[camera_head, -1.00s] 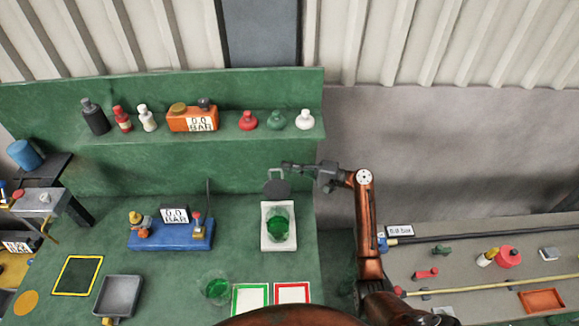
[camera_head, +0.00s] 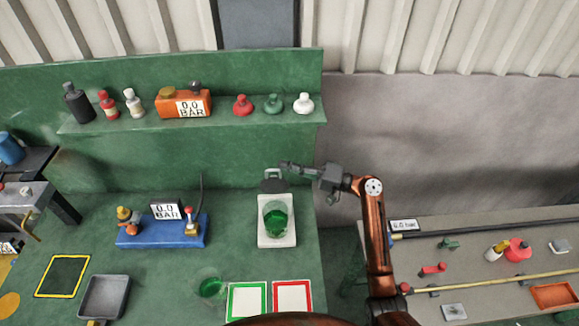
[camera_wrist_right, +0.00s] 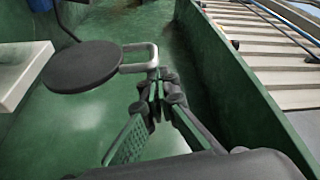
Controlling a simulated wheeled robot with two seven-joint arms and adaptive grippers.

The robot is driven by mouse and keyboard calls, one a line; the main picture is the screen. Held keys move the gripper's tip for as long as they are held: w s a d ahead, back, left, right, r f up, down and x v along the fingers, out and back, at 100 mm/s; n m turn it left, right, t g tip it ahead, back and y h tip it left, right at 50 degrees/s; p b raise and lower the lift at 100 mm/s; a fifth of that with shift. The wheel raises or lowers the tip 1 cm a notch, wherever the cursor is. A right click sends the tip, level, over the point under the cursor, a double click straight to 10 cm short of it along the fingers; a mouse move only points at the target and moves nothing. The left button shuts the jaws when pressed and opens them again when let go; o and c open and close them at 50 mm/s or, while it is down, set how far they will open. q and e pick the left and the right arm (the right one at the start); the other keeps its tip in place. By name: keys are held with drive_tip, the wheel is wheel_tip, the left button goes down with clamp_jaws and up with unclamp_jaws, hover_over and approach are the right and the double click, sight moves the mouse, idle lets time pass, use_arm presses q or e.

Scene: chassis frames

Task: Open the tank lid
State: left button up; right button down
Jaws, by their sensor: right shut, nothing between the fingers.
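The tank (camera_head: 276,222) is a clear vessel with green liquid on a white base, right of the bench's middle; its top looks uncovered. The lid, a dark round disc (camera_head: 274,186) with a pale loop handle (camera_head: 268,173), is at the tank's far side. The lid shows large in the right wrist view (camera_wrist_right: 83,67), with its handle (camera_wrist_right: 140,58) pointing toward my gripper. My right gripper (camera_head: 288,165) is shut and empty beside the handle. Its fingertips (camera_wrist_right: 158,88) are close to the handle's end; whether they touch, I cannot tell. My left gripper is not in view.
A blue unit (camera_head: 160,234) with a gauge and lever stands left of the tank. Green-framed (camera_head: 247,300) and red-framed (camera_head: 292,298) pads lie in front. A shelf (camera_head: 225,122) with bottles runs behind. A side bench (camera_head: 470,265) with tools is at right.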

drive_tip(key=shift+d+f, duration=0.1)
drive_tip(key=shift+d, duration=0.15)
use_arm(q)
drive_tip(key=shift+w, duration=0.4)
use_arm(e)
drive_tip(key=v, duration=1.1)
drive_tip(key=shift+s+d, duration=0.15)
drive_tip(key=shift+d, duration=0.05)
